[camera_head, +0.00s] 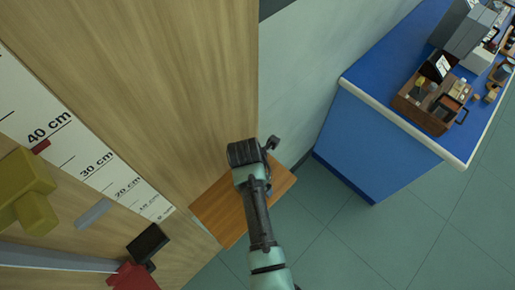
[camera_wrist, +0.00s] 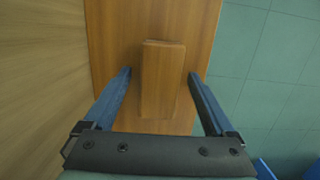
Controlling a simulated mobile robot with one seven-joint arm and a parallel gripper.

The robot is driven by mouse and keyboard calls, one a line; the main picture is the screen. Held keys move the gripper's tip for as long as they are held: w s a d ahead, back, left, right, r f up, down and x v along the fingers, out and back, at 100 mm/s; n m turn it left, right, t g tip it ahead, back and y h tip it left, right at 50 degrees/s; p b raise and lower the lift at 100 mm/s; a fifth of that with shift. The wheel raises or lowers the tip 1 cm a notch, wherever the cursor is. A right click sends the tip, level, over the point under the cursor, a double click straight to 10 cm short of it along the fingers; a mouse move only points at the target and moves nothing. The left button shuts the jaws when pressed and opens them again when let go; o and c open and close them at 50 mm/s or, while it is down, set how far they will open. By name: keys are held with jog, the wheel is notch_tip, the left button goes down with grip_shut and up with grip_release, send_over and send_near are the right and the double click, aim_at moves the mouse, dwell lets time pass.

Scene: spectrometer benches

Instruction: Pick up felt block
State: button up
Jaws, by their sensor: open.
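In the wrist view, a wood-coloured rectangular block (camera_wrist: 162,75) lies on an orange-brown wooden ledge (camera_wrist: 115,30). I see no felt on its visible faces; its underside is hidden. It is the only block between my fingers, so I take it as the felt block. My gripper (camera_wrist: 160,74) is open, with one blue-grey finger on each side of the block and a gap on both sides. The block's near end runs down toward the palm. In the head view my dark wrist and arm are over the ledge (camera_head: 217,212), and I cannot make out the block there.
A tall pale wood panel (camera_head: 160,60) with a centimetre scale (camera_head: 85,160) stands to the left. Yellow (camera_head: 25,190), black (camera_head: 148,243) and red (camera_head: 132,277) objects are at lower left. A blue bench (camera_head: 375,140) with a wooden box (camera_head: 425,115) is at right. Green tiled floor is clear between.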

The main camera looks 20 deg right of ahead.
jog(key=shift+f, duration=0.2)
grip_shut()
notch_tip(320, 180, up, 10)
jog(key=shift+r+b, duration=0.25)
jog(key=shift+b, duration=0.55)
